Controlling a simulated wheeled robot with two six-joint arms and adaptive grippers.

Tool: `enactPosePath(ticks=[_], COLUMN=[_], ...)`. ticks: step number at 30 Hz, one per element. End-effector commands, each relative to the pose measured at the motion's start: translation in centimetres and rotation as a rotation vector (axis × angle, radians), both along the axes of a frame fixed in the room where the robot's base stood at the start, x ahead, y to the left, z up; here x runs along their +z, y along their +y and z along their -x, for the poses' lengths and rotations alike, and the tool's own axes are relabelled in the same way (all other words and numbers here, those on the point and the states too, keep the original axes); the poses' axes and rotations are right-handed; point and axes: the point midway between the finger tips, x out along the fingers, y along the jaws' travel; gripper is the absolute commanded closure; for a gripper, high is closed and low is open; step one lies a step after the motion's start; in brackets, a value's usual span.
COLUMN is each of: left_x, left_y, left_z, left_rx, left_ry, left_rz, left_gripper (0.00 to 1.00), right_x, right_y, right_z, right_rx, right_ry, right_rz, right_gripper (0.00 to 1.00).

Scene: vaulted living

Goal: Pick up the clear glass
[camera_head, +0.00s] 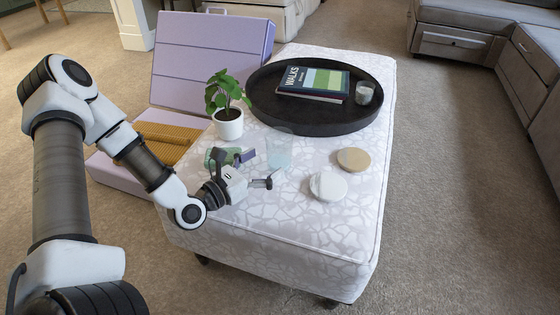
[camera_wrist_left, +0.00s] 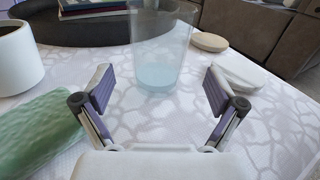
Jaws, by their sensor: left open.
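The clear glass (camera_head: 279,151) stands upright on the patterned ottoman (camera_head: 300,225), with a faint bluish tint low down. My left gripper (camera_head: 259,168) is open and close to the near side of the glass in the head view. In the left wrist view the glass (camera_wrist_left: 160,50) stands just beyond and between the spread fingers of my left gripper (camera_wrist_left: 157,90), and no contact shows. My right gripper is in neither view.
A potted plant (camera_head: 229,123) and a green object (camera_wrist_left: 38,130) are left of the glass. A beige coaster (camera_head: 353,160) and white coaster (camera_head: 328,186) lie right. A black tray (camera_head: 300,119) with a book (camera_head: 313,83) and small glass (camera_head: 364,93) is behind. The ottoman's front is clear.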

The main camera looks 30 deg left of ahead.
Motion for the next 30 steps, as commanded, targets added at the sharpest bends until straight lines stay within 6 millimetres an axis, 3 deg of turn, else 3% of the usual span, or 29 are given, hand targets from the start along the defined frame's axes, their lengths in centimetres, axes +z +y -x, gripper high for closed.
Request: enactPosePath(ticks=[6, 10, 16, 17, 22, 23, 30], left_x=[-0.3, 0.1, 0.3, 0.3, 0.3, 0.3, 0.3], left_y=[-1.0, -1.3, -1.2, -1.2, -1.2, -1.2, -1.2], left_z=[-3.5, -4.8, -5.0, -4.9, -4.9, -4.9, -4.9], left_rx=[-0.004, -0.002, 0.000, 0.000, 0.000, 0.000, 0.000], left_ry=[-0.004, -0.002, -0.001, -0.001, -0.001, -0.001, -0.001], left_rz=[-0.007, -0.004, -0.001, -0.001, -0.001, -0.001, -0.001], left_gripper=[0.05, 0.05, 0.05, 0.13, 0.73, 0.79, 0.80], right_x=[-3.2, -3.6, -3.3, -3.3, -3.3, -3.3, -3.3], right_y=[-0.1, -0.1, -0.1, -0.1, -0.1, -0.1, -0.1], right_z=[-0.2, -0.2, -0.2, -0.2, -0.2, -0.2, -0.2], right_rx=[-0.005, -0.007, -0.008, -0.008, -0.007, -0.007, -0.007], right_ry=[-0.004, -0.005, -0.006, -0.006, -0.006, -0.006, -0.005], right_rz=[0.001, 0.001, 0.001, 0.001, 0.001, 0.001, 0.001], right_gripper=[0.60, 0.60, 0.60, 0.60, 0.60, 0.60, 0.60])
